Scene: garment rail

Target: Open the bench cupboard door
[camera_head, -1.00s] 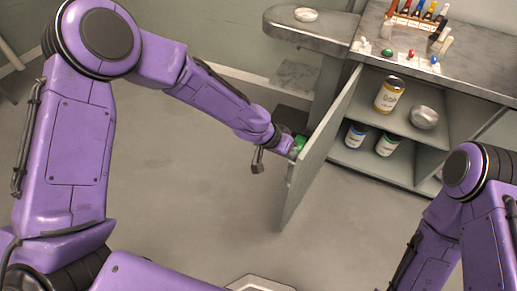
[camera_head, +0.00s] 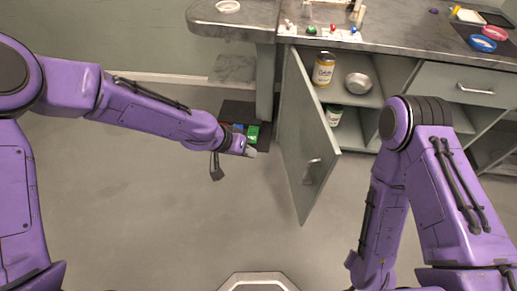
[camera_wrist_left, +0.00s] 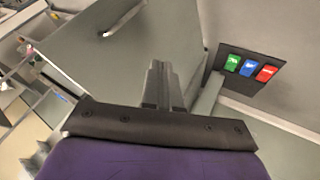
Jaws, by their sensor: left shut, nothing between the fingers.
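The grey bench cupboard door (camera_head: 300,130) stands partly open, hinged at its left side, with its outer face and bar handle (camera_head: 312,170) towards me. Cupboard shelves (camera_head: 372,98) show past its right edge. My left gripper (camera_head: 251,152) is shut and empty, left of the door and apart from it in the picture. In the left wrist view its closed fingers (camera_wrist_left: 160,82) point up the picture, with the door (camera_wrist_left: 160,38) beyond and the handle (camera_wrist_left: 125,20) at upper left. My right arm shows at right, but its gripper is out of view.
The cupboard holds a yellow-labelled tin (camera_head: 324,70), a metal bowl (camera_head: 358,84) and a green-labelled tin (camera_head: 333,115). A drawer (camera_head: 462,84) is at right. Floor left of the door is clear.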

